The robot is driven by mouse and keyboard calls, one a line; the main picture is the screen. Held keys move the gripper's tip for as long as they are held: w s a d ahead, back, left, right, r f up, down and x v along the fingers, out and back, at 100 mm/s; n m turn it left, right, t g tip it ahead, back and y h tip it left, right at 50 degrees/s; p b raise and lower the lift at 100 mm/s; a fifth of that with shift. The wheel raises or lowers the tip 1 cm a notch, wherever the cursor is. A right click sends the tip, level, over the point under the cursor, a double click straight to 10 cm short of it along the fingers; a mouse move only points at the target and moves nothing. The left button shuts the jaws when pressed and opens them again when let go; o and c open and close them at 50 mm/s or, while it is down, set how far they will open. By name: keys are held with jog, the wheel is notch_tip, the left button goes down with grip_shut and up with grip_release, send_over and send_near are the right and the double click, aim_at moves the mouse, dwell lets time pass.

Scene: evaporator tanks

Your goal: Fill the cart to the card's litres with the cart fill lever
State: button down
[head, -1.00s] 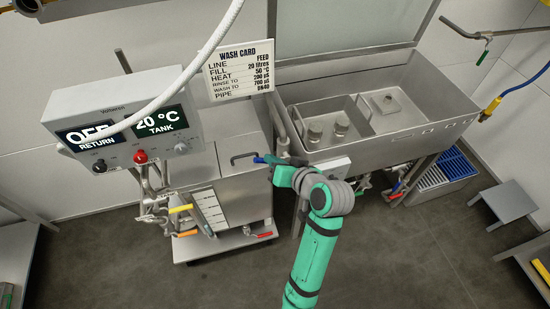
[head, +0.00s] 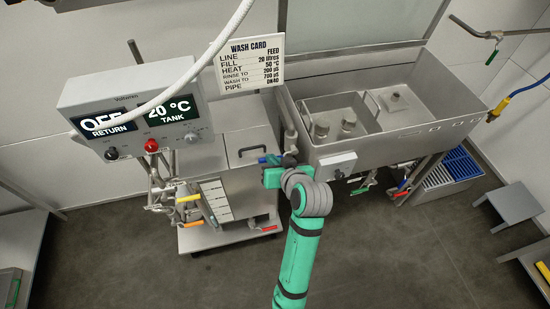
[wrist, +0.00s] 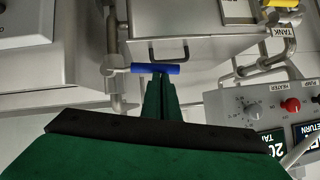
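The wash card (head: 250,65) hangs above the cart and reads feed, fill 20 litres, heat 50 °C. The steel cart (head: 235,180) stands below it, with a white marked scale (head: 216,200) on its front; I cannot read a level there. A lever with a blue handle (head: 269,160) sits on the pipe at the cart's right; its handle (wrist: 155,68) lies crosswise in the wrist view. My gripper (wrist: 160,82) has its green fingers close together, with the tips at the blue handle. The handle does not look enclosed between them. In the head view my gripper (head: 272,178) is just below the handle.
A control box (head: 135,115) shows OFF return and 20 °C tank; a white hose (head: 200,65) crosses in front. A steel sink (head: 370,110) stands to the right of the cart. A grey stool (head: 510,208) is farther right. Floor in front is clear.

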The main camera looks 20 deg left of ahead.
jog(key=shift+s+a+f, duration=0.2)
jog(key=shift+a+f, duration=0.1)
jog(key=shift+f, duration=0.4)
